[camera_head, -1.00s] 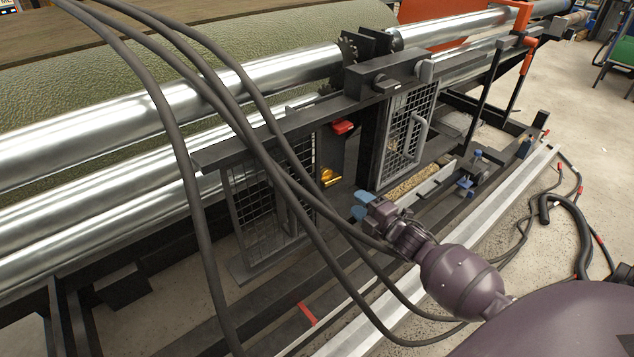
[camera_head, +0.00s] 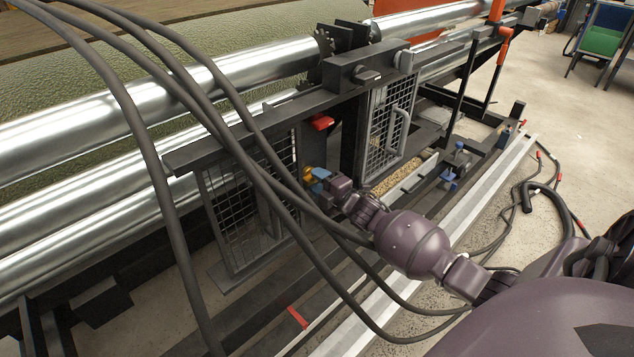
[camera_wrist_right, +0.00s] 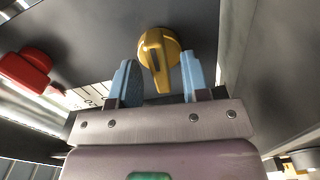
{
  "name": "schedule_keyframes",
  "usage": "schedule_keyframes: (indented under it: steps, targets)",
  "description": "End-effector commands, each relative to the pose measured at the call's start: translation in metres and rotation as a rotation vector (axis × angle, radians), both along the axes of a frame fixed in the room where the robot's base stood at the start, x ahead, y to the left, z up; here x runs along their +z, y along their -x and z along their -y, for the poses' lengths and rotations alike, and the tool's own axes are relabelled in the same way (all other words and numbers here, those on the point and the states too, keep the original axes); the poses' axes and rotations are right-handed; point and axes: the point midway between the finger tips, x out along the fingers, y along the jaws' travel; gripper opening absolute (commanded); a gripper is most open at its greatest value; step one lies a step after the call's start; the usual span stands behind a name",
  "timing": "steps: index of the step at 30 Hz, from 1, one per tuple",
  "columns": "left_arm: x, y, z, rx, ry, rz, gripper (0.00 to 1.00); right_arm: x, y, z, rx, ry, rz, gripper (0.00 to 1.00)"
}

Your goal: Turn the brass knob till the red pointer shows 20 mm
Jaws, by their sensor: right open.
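The brass knob (camera_wrist_right: 157,58) is in the right wrist view, a round yellow body with a raised grip bar. My right gripper (camera_wrist_right: 158,70) is open, with one blue finger on each side of the knob; I see gaps between fingers and knob. In the head view, the knob (camera_head: 308,173) is partly covered by the right gripper (camera_head: 319,180). A pale scale with dark ticks (camera_wrist_right: 92,95) is partly hidden behind the left finger. The red pointer's position on it cannot be read. My left gripper is not in view.
A red block (camera_wrist_right: 27,72) sits left of the scale; it also shows above the knob in the head view (camera_head: 322,122). Mesh guards (camera_head: 388,125) stand nearby. Dark cables cross in front of the machine. Steel rollers (camera_head: 180,85) run behind.

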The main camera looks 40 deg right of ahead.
Motion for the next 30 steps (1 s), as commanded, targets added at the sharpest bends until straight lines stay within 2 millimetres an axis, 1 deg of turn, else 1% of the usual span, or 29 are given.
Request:
schedule_keyframes:
  steps: [9,11,15,18,24,30]
  targets:
    - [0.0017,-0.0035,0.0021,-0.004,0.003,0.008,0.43,0.0005,-0.0021,0.0,0.0,0.0,0.0,0.43]
    - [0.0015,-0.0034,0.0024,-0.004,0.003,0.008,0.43,0.0005,-0.002,0.0,0.0,0.0,0.0,0.35]
    - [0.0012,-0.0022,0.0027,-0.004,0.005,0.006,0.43,0.0004,-0.0019,0.0,0.0,0.0,0.0,0.13]
    - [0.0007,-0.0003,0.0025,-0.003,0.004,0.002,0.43,0.0004,-0.0019,0.0,0.0,0.0,0.0,0.0]
    - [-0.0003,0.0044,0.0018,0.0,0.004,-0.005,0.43,0.0007,-0.0019,-0.0001,0.0,-0.008,0.0,0.0]
    - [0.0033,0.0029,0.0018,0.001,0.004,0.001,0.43,0.0017,-0.002,0.0,0.0,-0.064,-0.003,0.0]
